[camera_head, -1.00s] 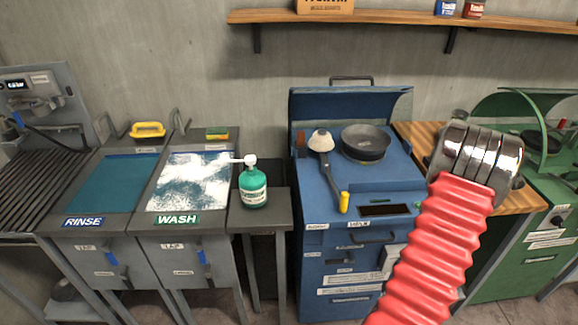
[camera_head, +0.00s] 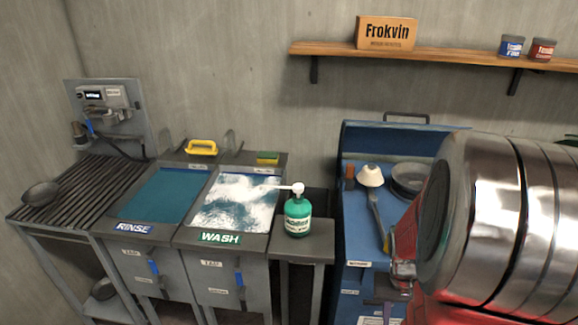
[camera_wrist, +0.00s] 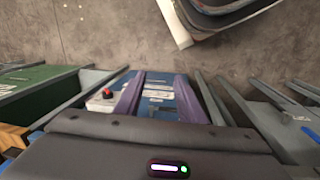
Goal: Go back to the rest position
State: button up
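My gripper shows in the wrist view (camera_wrist: 160,78) as two purple-grey fingers set apart, with nothing between them. It points down toward the blue machine and the grey floor. In the head view my arm's large chrome joint fills the right side, close to the camera. It hides the right part of the blue machine (camera_head: 360,225). A grey bowl (camera_head: 408,178) sits on that machine, partly hidden. A white-headed, yellow-handled tool (camera_head: 370,178) lies beside it.
The rinse basin (camera_head: 165,195) and foamy wash basin (camera_head: 238,200) stand left of the machine. A green pump bottle (camera_head: 298,215) stands on a side table. A grey bowl (camera_head: 40,194) rests on the slatted rack. A shelf (camera_head: 330,48) runs above.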

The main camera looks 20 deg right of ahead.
jog(key=w+a+r+n+t, duration=0.2)
jog(key=a+r+n+t, duration=0.1)
jog(key=a+r, duration=0.8)
jog(key=w+a+r+n+t+y, duration=0.1)
jog(key=w+a+r+n+t, duration=0.2)
jog(key=a+r, duration=0.7)
jog(key=a+n, duration=0.1)
jog(key=a, duration=0.4)
jog(key=shift+a+r+t, duration=0.35)
jog(key=shift+t, duration=0.05)
jog(key=shift+d, duration=0.1)
